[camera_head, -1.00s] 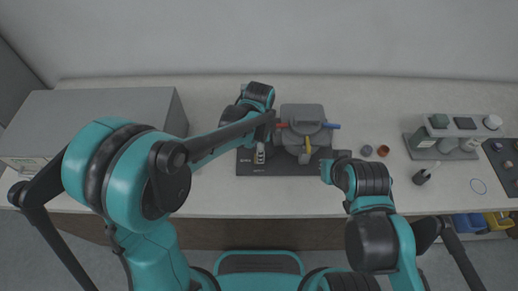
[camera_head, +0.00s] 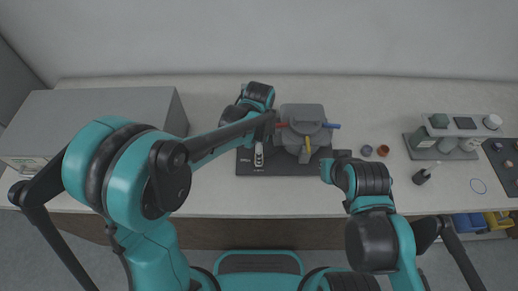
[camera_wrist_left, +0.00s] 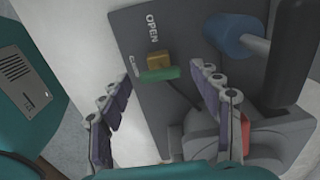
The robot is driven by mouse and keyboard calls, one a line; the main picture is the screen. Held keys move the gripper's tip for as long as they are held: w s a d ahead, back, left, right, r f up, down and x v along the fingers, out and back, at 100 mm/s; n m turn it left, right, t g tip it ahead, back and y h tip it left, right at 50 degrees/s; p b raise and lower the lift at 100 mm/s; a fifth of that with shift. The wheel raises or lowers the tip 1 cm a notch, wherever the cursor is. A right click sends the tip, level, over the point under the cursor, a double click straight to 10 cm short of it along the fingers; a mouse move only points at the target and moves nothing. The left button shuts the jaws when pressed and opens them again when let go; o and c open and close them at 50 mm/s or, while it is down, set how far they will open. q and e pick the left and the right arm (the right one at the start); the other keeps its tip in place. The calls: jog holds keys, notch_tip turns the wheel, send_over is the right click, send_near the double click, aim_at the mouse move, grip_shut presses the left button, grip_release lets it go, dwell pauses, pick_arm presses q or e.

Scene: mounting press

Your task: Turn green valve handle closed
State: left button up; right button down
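The green valve handle (camera_wrist_left: 158,75) shows in the left wrist view beside a brass-coloured valve block (camera_wrist_left: 160,60) on the dark base plate (camera_wrist_left: 133,35). The handle lies across the picture, with its left end near the "Closed" lettering. The "OPEN" lettering is above the block. My left gripper (camera_wrist_left: 160,80) is open, with one fingertip at each side of the handle. I see a gap at both ends and cannot tell if anything touches.
The grey press (camera_head: 302,112) has red (camera_head: 282,125), blue (camera_head: 331,126) and yellow (camera_head: 308,145) handles close to my left gripper. A grey box (camera_head: 95,105) stands at left. Small cups (camera_head: 383,150) and a rack (camera_head: 455,128) are at right. The bench front is clear.

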pick_arm(q)
jog(key=shift+r, duration=0.1)
notch_tip(320, 180, up, 12)
dwell(0.5)
jog(key=shift+a, duration=0.1)
dwell(0.4)
jog(key=s+a+n+t, duration=0.3)
jog(key=s+a+n, duration=0.2)
jog(key=a+n, duration=0.3)
jog(key=s+a+f+n+t, duration=0.1)
jog(key=s+a+n+t, duration=0.3)
jog(key=a+n, duration=0.5)
jog(key=shift+s+a+n, duration=0.25)
jog(key=shift+s+n, duration=0.25)
jog(key=shift+s, duration=0.75)
